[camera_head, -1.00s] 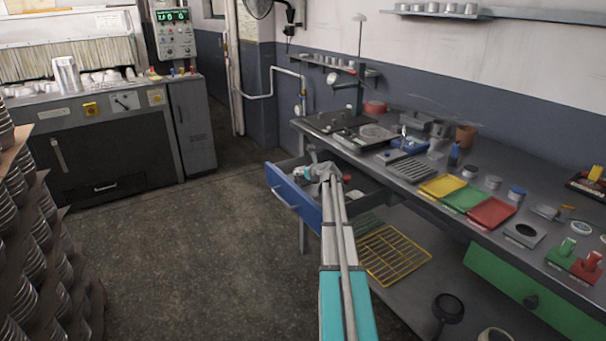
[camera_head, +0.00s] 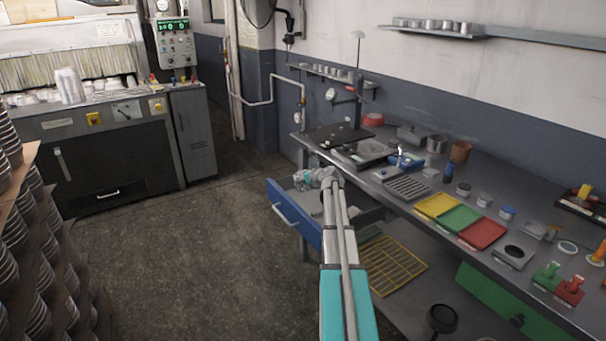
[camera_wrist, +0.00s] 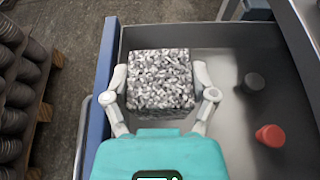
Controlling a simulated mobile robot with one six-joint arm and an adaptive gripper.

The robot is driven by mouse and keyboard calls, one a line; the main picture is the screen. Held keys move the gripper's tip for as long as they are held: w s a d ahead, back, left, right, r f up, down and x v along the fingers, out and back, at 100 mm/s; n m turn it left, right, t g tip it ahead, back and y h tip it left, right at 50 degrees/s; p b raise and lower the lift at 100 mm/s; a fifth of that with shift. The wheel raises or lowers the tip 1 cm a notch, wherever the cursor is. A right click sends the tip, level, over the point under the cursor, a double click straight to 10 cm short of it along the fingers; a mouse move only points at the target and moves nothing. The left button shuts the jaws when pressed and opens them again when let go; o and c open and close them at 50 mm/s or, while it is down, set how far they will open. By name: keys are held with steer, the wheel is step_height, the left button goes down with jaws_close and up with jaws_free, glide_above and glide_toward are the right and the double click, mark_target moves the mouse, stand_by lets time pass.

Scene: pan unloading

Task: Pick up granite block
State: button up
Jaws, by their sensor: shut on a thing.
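The granite block (camera_wrist: 160,82) is a speckled grey-and-white cube, seen in the middle of the wrist view. My gripper (camera_wrist: 160,90) has one finger on each side of the block and is shut on it. In the wrist view the block appears over the open drawer (camera_wrist: 225,125), near its blue front. How far it is above the drawer floor I cannot tell. In the head view my gripper (camera_head: 312,178) is small, at the open blue drawer (camera_head: 292,218), and the block cannot be made out clearly.
The drawer also holds a red object (camera_wrist: 270,135) and a dark round piece (camera_wrist: 253,82). The workbench (camera_head: 400,215) stands to the right with yellow, green and red trays (camera_head: 462,218). Stacked pans (camera_head: 35,250) stand at the left. The floor (camera_head: 190,250) between is clear.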

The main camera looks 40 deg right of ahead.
steer(key=s+a+r+p, duration=0.4)
steer(key=s+a, duration=0.1)
steer(key=s, duration=0.3)
steer(key=shift+r, duration=0.4)
steer(key=shift+a, duration=0.1)
steer(key=shift+r, duration=0.1)
